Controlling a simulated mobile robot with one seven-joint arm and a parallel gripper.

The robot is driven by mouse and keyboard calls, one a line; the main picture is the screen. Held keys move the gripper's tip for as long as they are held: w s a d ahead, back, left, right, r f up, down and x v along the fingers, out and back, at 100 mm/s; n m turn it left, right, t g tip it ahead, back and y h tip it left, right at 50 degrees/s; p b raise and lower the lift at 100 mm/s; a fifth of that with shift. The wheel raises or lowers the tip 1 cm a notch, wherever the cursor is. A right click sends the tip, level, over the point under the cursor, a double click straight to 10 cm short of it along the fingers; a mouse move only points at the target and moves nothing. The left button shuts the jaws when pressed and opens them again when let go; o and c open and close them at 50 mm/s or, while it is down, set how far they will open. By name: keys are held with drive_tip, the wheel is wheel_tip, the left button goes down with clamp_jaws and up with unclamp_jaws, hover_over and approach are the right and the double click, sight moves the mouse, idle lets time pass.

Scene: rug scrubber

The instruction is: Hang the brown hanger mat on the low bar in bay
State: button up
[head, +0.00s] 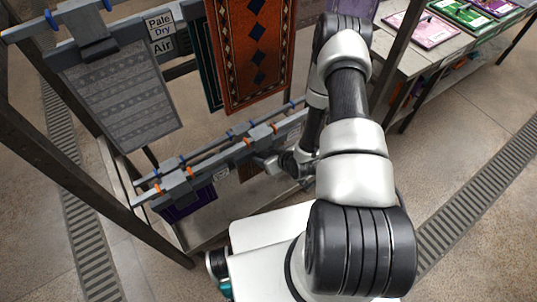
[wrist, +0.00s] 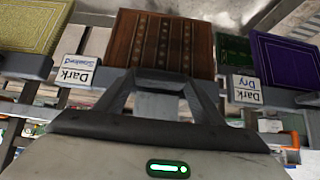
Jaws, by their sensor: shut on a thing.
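The brown hanger mat (wrist: 165,42) has rows of small pale marks. In the wrist view, where the labels appear upside down, it extends upward just beyond my gripper (wrist: 160,88). My gripper is shut on its hanger, whose grip part is largely hidden by the fingers. In the head view, a sliver of the brown mat (head: 248,170) shows below the low bar (head: 240,150), beside my gripper (head: 268,162). I cannot tell whether the hanger rests on the bar or is just in front of it.
A purple mat (head: 188,207) hangs at the low bar's near end. In the wrist view, labels Dark Soaked (wrist: 80,72) and Dark Dry (wrist: 246,90) flank the brown mat. A grey mat (head: 120,97) and orange rug (head: 250,50) hang higher.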

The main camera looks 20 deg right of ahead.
idle(0.3)
drive_tip(key=o, duration=1.6)
drive_tip(key=p+v, duration=0.1)
drive_tip(key=v, duration=1.6)
drive_tip(key=shift+s+r, duration=0.15)
